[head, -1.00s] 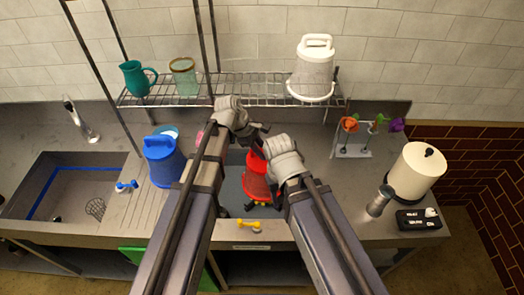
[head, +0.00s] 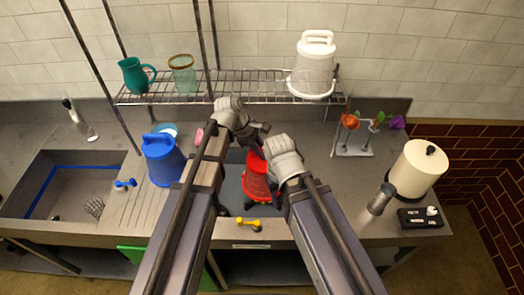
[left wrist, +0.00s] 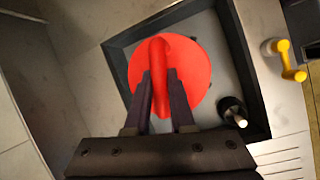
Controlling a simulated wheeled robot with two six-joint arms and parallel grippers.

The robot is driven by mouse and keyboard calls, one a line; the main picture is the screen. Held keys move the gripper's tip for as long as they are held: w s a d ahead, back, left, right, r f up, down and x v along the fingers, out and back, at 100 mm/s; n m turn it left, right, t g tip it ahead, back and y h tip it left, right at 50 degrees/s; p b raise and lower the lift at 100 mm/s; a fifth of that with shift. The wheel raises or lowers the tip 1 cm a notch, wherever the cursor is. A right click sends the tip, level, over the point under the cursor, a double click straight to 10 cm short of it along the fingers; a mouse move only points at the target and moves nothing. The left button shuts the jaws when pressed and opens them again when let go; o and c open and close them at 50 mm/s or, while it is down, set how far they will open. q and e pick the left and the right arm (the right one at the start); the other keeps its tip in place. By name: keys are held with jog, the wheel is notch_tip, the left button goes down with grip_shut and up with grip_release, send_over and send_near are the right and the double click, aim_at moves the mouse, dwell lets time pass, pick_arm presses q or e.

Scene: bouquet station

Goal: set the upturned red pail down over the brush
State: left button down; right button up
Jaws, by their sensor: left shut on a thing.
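The upturned red pail (head: 257,180) is in the middle of the head view, over a grey recessed area (head: 232,185) of the counter. In the left wrist view its round red base (left wrist: 197,75) faces me, with a red handle bar across it. My left gripper (left wrist: 163,75) is shut on this bar; in the head view it (head: 257,147) is above the pail. My right gripper (head: 276,198) is close to the pail's right side, its fingers largely hidden by the wrist. I cannot make out the brush, nor the gap under the pail's rim.
A small black knob with a pale tip (left wrist: 233,112) is beside the pail. A yellow fitting (head: 240,223) is at the counter's front. A blue pail (head: 162,162) stands left, a flower rack (head: 353,150) right. A wire shelf (head: 235,90) runs behind.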

aim_at(259, 159)
pick_arm(q)
jog(key=shift+f+b, duration=1.25)
jog(key=shift+f, duration=0.1)
pick_arm(e)
jog(key=shift+f, duration=1.35)
pick_arm(q)
jog(key=shift+f, duration=0.2)
pick_arm(e)
jog(key=shift+f, duration=0.2)
pick_arm(q)
jog(key=shift+f+b, duration=1.6)
jog(key=shift+b, duration=0.2)
pick_arm(e)
jog(key=shift+f, duration=1.6)
pick_arm(q)
jog(key=c, duration=0.7)
grip_release()
jog(key=p+v, duration=0.7)
jog(key=v, duration=0.1)
jog(key=shift+d, duration=0.1)
pick_arm(e)
notch_tip(259, 159, up, 7)
